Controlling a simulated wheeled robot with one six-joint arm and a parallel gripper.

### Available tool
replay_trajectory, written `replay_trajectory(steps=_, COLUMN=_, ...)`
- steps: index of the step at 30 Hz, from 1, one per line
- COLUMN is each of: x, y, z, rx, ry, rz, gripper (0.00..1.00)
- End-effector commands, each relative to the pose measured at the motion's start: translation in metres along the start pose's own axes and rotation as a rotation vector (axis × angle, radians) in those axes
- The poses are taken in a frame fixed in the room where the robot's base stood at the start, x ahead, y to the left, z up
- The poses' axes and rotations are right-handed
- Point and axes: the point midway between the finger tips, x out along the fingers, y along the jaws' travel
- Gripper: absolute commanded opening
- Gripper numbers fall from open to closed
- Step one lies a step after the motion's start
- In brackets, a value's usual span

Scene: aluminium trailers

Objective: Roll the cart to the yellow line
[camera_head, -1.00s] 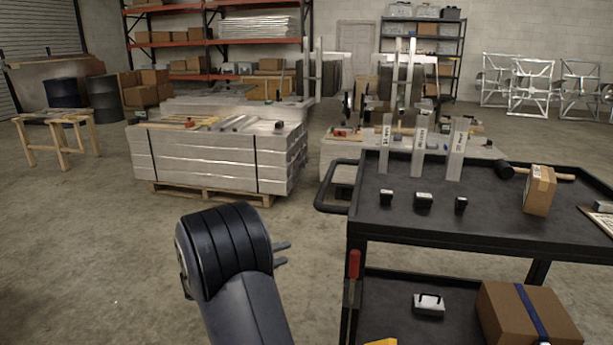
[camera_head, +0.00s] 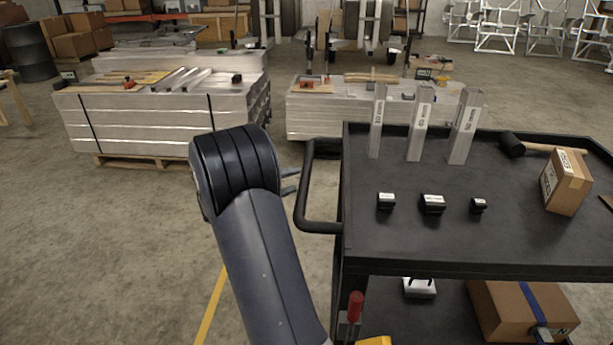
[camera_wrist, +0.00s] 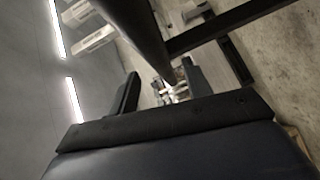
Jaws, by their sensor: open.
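The cart (camera_head: 470,235) is a black two-shelf cart on the right of the head view. Its black loop handle (camera_head: 303,205) sticks out on its left side. My gripper (camera_head: 290,182) is open, its fingertips pointing right at the handle, very close to it. In the wrist view my gripper (camera_wrist: 160,88) shows its two dark fingers apart, with a dark bar, likely the handle (camera_wrist: 143,32), running toward the gap between them. I cannot tell whether they touch. The yellow line (camera_head: 212,305) lies on the floor at lower left, partly hidden by my arm.
On the cart stand metal tube pieces (camera_head: 420,125), small black blocks (camera_head: 432,204), a mallet (camera_head: 512,145) and a carton (camera_head: 566,182). Metal stacks stand behind, on the left (camera_head: 150,125) and in the middle (camera_head: 330,115). Floor at left is clear.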

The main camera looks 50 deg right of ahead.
Motion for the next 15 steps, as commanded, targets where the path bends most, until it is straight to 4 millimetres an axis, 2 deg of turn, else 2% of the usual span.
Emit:
replay_trajectory(steps=1, x=0.011, y=0.001, z=0.001, rx=0.000, ry=-0.004, rz=0.001, gripper=0.47)
replay_trajectory(steps=6, x=0.040, y=0.000, z=0.001, rx=-0.001, ry=-0.002, rz=0.001, gripper=0.47)
replay_trajectory(steps=10, x=0.054, y=0.001, z=0.000, rx=0.000, ry=-0.001, rz=0.000, gripper=0.47)
replay_trajectory(steps=15, x=0.061, y=0.000, z=0.000, rx=-0.001, ry=0.001, rz=0.000, gripper=0.47)
